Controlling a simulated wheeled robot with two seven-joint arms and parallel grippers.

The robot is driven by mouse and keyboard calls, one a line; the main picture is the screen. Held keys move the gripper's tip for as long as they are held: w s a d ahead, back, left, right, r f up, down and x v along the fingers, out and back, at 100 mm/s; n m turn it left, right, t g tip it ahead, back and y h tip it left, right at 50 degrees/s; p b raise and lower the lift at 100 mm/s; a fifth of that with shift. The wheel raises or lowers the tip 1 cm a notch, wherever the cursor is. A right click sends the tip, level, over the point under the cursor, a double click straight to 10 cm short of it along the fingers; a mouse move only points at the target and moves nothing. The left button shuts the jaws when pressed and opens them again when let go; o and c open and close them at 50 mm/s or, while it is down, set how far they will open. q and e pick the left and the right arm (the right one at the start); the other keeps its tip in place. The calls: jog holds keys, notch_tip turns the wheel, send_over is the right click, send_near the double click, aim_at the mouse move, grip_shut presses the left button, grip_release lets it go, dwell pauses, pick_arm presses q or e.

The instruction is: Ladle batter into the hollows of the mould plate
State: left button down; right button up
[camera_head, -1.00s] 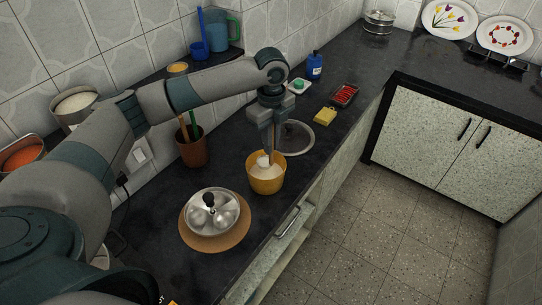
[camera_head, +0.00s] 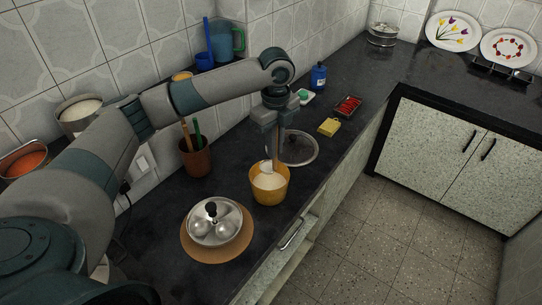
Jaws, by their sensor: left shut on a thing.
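The mould plate (camera_head: 229,234) is a round steel plate with shiny hollows and a black centre knob, on a round brown board (camera_head: 190,252). A yellow tub (camera_head: 268,195) of pale batter (camera_head: 266,180) stands on the counter to its upper right. My left gripper (camera_head: 275,135) is above the tub, pointing down, shut on the ladle. The ladle's pale head (camera_head: 267,166) shows at the tub's far inner rim. Whether it touches the batter is hard to tell. The fingers partly hide its handle. My right gripper is not in view.
A brown utensil pot (camera_head: 195,160) stands by the wall behind the plate. A round sink (camera_head: 304,150) lies just behind the tub. A yellow sponge (camera_head: 329,127), red-filled tray (camera_head: 348,106) and blue bottle (camera_head: 318,77) stand farther along. Counter between plate and tub is clear.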

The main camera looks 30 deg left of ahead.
pick_arm(q)
jog(key=shift+s+d, duration=0.1)
jog(key=s+d+n+b, duration=0.1)
jog(key=s+d+n, duration=0.3)
jog(key=s+n, duration=0.3)
jog(key=s+d+n+b, duration=0.2)
jog(key=s+d+n, duration=0.3)
jog(key=n, duration=0.9)
jog(key=shift+s+n, duration=0.4)
jog(key=shift+s, duration=1.3)
jog(key=shift+w+d+f, duration=0.1)
